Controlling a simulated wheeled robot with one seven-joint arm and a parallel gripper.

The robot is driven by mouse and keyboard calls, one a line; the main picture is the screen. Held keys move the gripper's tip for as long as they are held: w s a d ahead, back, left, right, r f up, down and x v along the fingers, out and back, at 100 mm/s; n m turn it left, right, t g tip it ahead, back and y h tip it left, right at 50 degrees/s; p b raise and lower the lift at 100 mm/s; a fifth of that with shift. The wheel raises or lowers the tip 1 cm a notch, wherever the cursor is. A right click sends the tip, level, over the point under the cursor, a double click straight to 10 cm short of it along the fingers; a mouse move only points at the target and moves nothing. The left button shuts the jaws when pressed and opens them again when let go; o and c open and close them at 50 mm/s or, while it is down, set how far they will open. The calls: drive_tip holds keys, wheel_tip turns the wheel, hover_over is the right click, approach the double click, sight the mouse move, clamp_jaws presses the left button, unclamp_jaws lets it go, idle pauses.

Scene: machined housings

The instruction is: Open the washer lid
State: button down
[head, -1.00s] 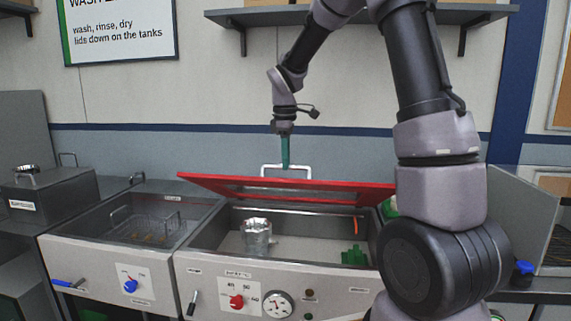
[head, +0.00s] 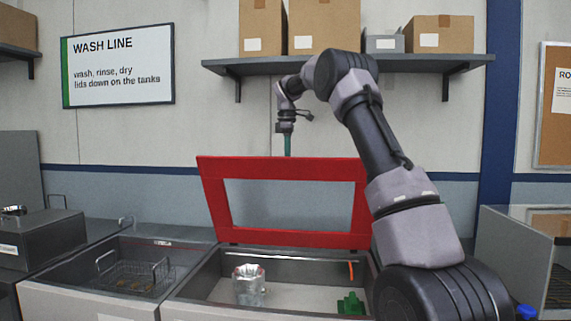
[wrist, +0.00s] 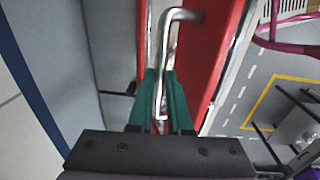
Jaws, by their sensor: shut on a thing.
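The washer lid (head: 289,239) is a red frame around a clear window, hinged at the back of the washer tank (head: 212,287). It stands raised and steeply tilted in the head view. In the wrist view the red lid edge (wrist: 219,83) runs beside a bent metal handle (wrist: 167,60). My gripper (wrist: 163,92) has green fingers and is shut on this handle. In the head view my gripper (head: 288,150) is at the lid's top edge, and the handle is hidden behind the lid.
Inside the open tank are a shiny metal part (head: 249,286) and a green part (head: 351,304). A tank with a wire basket (head: 133,272) is at left. A shelf (head: 345,64) with boxes hangs above my gripper, close to my arm.

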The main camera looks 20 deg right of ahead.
drive_tip(key=shift+w+d+r, duration=0.1)
drive_tip(key=shift+w+d, duration=0.3)
drive_tip(key=shift+w, duration=0.5)
drive_tip(key=shift+w+d, duration=0.4)
drive_tip(key=shift+w, duration=0.45)
drive_tip(key=c, duration=0.8)
unclamp_jaws()
drive_tip(key=shift+w, duration=0.1)
drive_tip(key=shift+c, duration=0.2)
drive_tip(key=shift+r, duration=0.1)
wheel_tip(320, 180, up, 7)
drive_tip(key=shift+s+r, duration=0.2)
drive_tip(key=shift+s, duration=0.05)
